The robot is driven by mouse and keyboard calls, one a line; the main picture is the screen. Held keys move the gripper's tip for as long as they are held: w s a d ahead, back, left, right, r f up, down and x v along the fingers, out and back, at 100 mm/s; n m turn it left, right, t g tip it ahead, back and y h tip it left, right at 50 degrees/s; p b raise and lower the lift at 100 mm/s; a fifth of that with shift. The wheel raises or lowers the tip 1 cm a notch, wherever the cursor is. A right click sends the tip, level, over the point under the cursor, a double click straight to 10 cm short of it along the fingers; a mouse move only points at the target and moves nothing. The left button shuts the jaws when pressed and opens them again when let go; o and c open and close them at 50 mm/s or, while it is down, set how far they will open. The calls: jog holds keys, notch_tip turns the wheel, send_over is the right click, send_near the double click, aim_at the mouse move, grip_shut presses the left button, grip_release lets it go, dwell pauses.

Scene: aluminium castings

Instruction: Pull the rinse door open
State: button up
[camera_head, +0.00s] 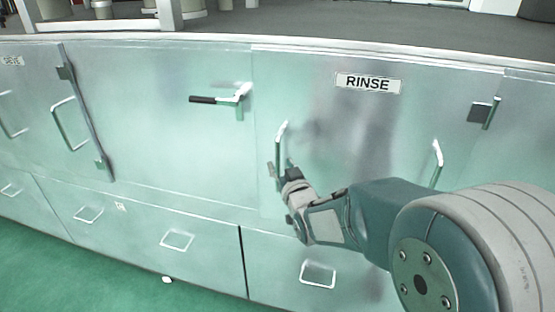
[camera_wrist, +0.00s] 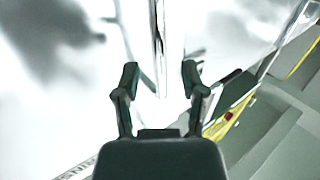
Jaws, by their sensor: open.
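The rinse door (camera_head: 330,120) is a shiny metal panel with a RINSE label (camera_head: 368,83). It looks shut, flush with the cabinet front. An upright bar handle (camera_head: 281,138) is near its left edge. My gripper (camera_head: 280,172) is at the lower end of this handle. In the wrist view my gripper (camera_wrist: 160,75) is open, and the bright handle bar (camera_wrist: 159,45) appears between and ahead of the two fingers. I cannot tell whether a finger touches it. A second upright handle (camera_head: 437,160) is farther right, its lower end hidden by my arm.
A lever with a black grip (camera_head: 203,100) sticks out on the panel left of the rinse door. A dark-plated fitting (camera_head: 481,113) is near the door's right side. Drawers with loop handles (camera_head: 318,274) run below. Green floor (camera_head: 60,270) is free at lower left.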

aim_at(278, 161)
jog(key=shift+x, duration=1.65)
jog(key=shift+d, duration=0.1)
grip_shut()
